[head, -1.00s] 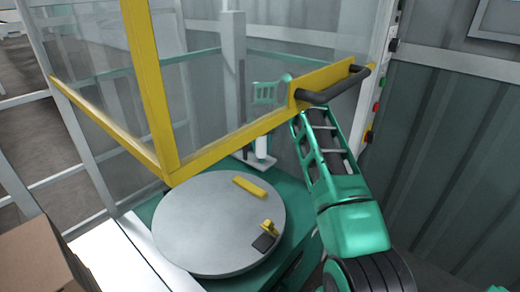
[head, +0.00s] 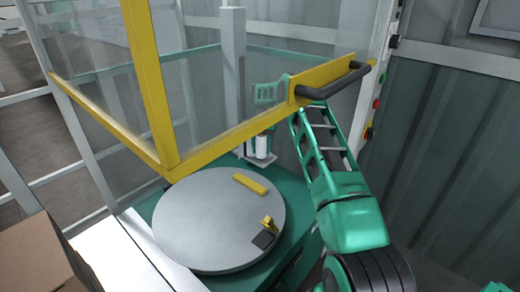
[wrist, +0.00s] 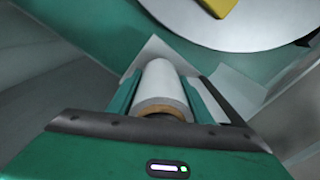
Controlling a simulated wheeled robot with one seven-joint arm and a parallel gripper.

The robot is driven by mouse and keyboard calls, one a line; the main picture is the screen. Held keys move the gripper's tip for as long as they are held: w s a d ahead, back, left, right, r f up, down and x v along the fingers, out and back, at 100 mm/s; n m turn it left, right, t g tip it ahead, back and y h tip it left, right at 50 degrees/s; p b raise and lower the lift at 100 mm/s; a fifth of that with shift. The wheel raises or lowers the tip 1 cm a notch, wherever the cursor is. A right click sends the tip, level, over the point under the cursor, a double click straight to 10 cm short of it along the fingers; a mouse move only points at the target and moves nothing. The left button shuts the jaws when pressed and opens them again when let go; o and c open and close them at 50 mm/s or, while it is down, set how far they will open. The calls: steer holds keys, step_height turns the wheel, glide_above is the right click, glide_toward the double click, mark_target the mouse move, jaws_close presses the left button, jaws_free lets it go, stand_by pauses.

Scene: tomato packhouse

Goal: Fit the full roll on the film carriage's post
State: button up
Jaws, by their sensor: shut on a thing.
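My gripper (wrist: 162,88) is shut on the full roll (wrist: 163,80), a white cylinder with a brown core end facing the wrist camera. A green finger lies along each side of it. In the head view the roll (head: 262,147) is a small upright white shape behind the yellow guard, at the film carriage (head: 258,160) beside the mast (head: 232,75). The carriage's pale plate (wrist: 150,50) shows beyond the roll in the wrist view. The post cannot be made out, so I cannot tell whether the roll is around it or only above or beside it.
The round grey turntable (head: 205,225) is in front of the carriage, with a yellow bar (head: 249,184) on it. The clear guard's yellow frame (head: 240,135) and dark handle (head: 335,85) are close to my arm. A cardboard box (head: 40,255) is at lower left.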

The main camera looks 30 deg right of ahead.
steer(key=shift+f, duration=0.4)
steer(key=o, duration=1)
steer(key=shift+r, duration=0.15)
steer(key=shift+r, duration=3.85)
